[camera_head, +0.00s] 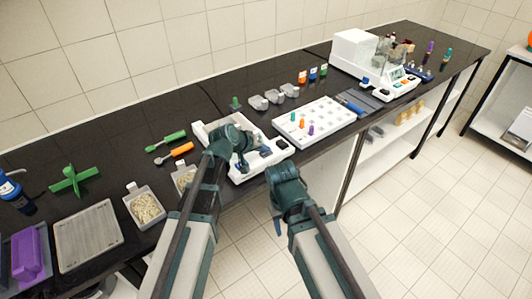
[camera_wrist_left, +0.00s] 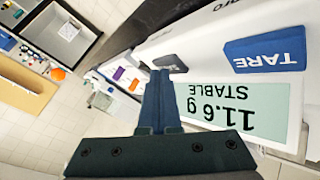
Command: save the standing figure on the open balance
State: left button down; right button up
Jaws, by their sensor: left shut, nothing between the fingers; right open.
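The open balance (camera_head: 243,176) is white and stands on the black bench, partly hidden by my left arm. In the left wrist view its display (camera_wrist_left: 240,110) shows upside down, reading 11.6 g and STABLE. A blue TARE button (camera_wrist_left: 265,50) and a dark grey button (camera_wrist_left: 170,63) with a partly hidden label sit beside the display. My left gripper (camera_head: 240,160) is shut and empty over the balance front. In its wrist view the fingertips (camera_wrist_left: 160,74) overlap the edge of the grey button; contact cannot be told. My right gripper (camera_head: 284,182) is open, in front of the bench edge.
A white rack (camera_head: 335,112) with small coloured pieces lies right of the balance. Grey scoop-like cups (camera_head: 273,97) stand behind. Trays of grain (camera_head: 145,212), a sieve (camera_head: 88,236) and green and orange tools are left. A second, enclosed balance (camera_head: 385,87) stands far right.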

aim_at(264, 155)
pick_arm(q)
jog(key=shift+r, duration=0.15)
jog(key=shift+r+p, duration=0.75)
jog(key=shift+p, duration=0.2)
notch_tip(264, 155, up, 5)
jog(key=p, duration=0.5)
dwell(0.6)
